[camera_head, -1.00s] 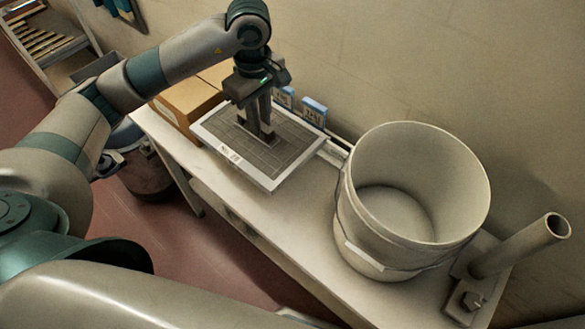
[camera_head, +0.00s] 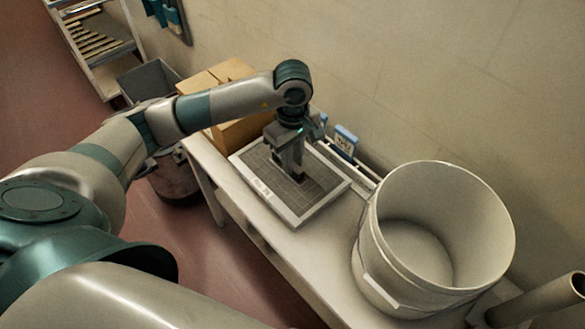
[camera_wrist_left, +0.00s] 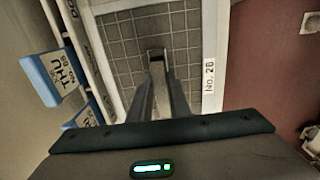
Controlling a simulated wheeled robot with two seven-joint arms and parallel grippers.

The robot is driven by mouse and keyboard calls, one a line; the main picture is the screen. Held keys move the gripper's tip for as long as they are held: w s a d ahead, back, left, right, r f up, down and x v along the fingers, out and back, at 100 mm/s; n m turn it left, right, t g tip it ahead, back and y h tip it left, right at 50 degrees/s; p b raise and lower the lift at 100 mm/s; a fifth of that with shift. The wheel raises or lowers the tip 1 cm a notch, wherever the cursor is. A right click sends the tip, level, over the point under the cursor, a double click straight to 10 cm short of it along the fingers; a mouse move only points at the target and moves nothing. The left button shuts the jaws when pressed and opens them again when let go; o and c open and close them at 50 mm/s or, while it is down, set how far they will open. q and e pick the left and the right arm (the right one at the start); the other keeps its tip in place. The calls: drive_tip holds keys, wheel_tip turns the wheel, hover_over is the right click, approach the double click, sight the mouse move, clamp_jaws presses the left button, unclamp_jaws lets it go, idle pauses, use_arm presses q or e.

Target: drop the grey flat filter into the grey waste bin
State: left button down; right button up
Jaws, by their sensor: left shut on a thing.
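The grey flat filter (camera_head: 262,187) is a square panel with a pale frame and a grey grid, over the back part of the bench. My left gripper (camera_head: 290,178) points down at its middle and is shut on it. In the left wrist view the jaws (camera_wrist_left: 157,60) meet at the middle of the filter's grid (camera_wrist_left: 120,50), and its frame carries a "No. 26" label. I cannot tell whether the filter touches the bench. A grey rectangular bin (camera_head: 146,80) stands on the floor behind my left arm, partly hidden by it. My right gripper is out of view.
A large cream bucket (camera_head: 375,250) stands open on the bench (camera_head: 245,215), right of the filter. Cardboard boxes (camera_head: 235,70) sit behind the filter. Blue-edged cards (camera_head: 345,140) stand along the wall. A dark round container (camera_head: 177,180) is on the floor. A pipe (camera_head: 545,300) rises at right.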

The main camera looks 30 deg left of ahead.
use_arm(q)
wheel_tip(320, 180, down, 3)
drive_tip(key=shift+f+p, duration=0.15)
drive_tip(key=shift+p, duration=0.45)
drive_tip(key=shift+f, duration=0.15)
drive_tip(key=shift+f, duration=0.15)
drive_tip(key=c, duration=1.7)
unclamp_jaws()
drive_tip(key=shift+o, duration=0.2)
